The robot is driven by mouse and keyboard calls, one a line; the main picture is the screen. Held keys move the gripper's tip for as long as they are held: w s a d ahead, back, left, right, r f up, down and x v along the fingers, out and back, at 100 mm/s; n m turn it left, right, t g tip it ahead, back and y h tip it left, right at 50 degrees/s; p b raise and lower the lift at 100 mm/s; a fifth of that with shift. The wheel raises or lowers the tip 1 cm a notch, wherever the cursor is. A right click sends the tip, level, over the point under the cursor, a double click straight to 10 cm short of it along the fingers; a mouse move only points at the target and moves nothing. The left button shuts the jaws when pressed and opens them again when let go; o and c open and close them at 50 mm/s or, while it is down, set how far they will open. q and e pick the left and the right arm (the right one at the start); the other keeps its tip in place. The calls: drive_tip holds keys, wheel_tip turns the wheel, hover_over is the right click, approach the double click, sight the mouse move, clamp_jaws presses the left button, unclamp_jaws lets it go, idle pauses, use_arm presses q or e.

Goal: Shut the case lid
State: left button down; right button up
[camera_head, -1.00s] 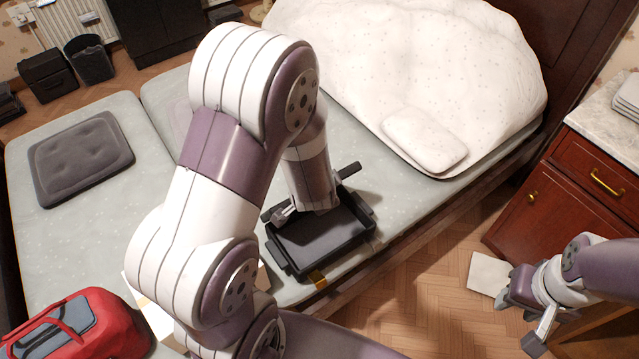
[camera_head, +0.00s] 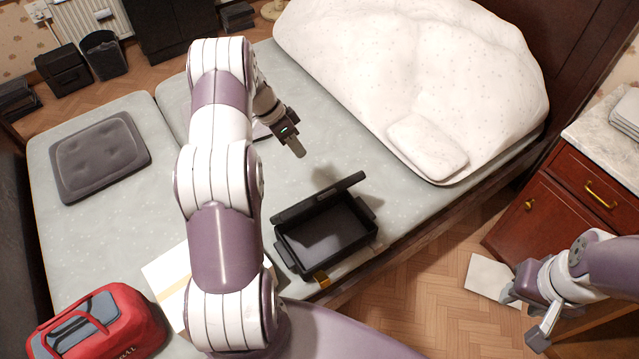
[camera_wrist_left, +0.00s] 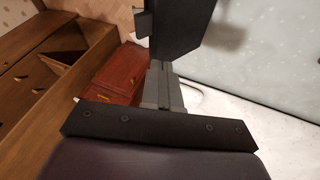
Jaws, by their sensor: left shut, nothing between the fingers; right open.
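The black case (camera_head: 322,243) sits open on the bed's near edge, its dark inside showing. Its lid (camera_head: 318,197) stands up along the far side, seen nearly edge-on and tilted in the picture. My left gripper (camera_head: 297,152) is shut and empty, above the mattress beyond the lid and apart from it. In the left wrist view its closed fingers (camera_wrist_left: 160,82) point towards a dark panel (camera_wrist_left: 185,25), which looks like part of the case. My right gripper (camera_head: 522,318) is open and empty at the lower right, far from the case.
A white duvet (camera_head: 410,60) and small pillow (camera_head: 428,147) lie right of the left gripper. A wooden cabinet (camera_head: 560,190) stands right. Mattress beyond the lid is clear.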

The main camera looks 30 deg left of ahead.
use_arm(q)
drive_tip(key=s+a+b+x, duration=0.1)
drive_tip(key=b+x, duration=0.3)
drive_tip(key=x, duration=0.1)
drive_tip(key=p, duration=0.3)
hover_over(317, 199)
drive_tip(key=w+a, duration=0.1)
drive_tip(key=w, duration=0.2)
drive_tip(key=f, duration=0.4)
drive_tip(key=shift+s+a+f, duration=0.15)
drive_tip(key=shift+s+f, duration=0.05)
drive_tip(key=shift+f, duration=0.05)
drive_tip(key=shift+s+d+f, duration=0.25)
drive_tip(key=shift+d+f, duration=0.15)
drive_tip(key=shift+d, duration=0.05)
use_arm(e)
drive_tip(key=shift+a+f, duration=0.1)
drive_tip(key=shift+f, duration=1.1)
use_arm(q)
drive_tip(key=shift+f, duration=0.1)
use_arm(e)
drive_tip(key=shift+f, duration=0.1)
